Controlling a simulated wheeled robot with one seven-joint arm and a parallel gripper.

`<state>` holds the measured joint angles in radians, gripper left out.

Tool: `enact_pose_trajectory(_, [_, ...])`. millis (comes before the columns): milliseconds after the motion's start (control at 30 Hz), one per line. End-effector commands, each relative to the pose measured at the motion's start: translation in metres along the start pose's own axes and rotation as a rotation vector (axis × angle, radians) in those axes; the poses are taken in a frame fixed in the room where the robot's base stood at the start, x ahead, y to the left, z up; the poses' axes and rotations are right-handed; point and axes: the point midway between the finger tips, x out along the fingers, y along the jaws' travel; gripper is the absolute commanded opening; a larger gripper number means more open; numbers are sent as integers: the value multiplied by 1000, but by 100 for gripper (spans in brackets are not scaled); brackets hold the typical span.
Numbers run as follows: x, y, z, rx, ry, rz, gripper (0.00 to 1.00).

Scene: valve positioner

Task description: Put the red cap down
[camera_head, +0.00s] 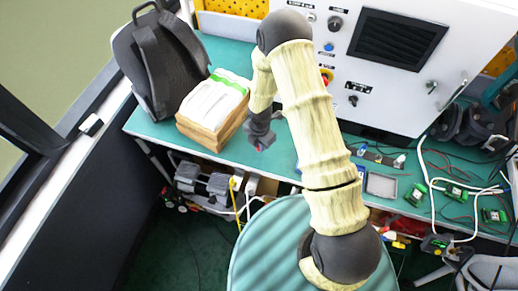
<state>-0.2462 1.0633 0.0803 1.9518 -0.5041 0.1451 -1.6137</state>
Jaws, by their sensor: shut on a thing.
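My gripper (260,141) is a dark shape at the end of my arm, left of the picture's middle. It points down over the teal bench (285,158), right of the box. It is shut on the red cap (259,148), of which only a small reddish spot shows at the fingertips. I cannot tell whether the cap touches the bench or is held above it.
A wooden box with papers (214,106) stands left of my gripper, with a black backpack (160,55) behind it. A white control cabinet (390,75) stands at the back. Circuit boards (455,192) and cables lie at right. Bare bench surrounds my gripper's front side.

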Motion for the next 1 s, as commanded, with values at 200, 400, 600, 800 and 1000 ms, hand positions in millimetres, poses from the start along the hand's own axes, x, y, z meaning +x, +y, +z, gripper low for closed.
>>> enact_pose_trajectory(200, [26, 0, -3, -4, 2, -4, 0])
enact_pose_trajectory(400, [37, 1, -2, -5, 0, -1, 0])
enact_pose_trajectory(600, [38, 1, -2, -4, 0, -1, 0])
enact_pose_trajectory(800, [40, 0, -2, -3, 0, -1, 28])
enact_pose_trajectory(1000, [40, 0, -2, -3, 0, -1, 34])
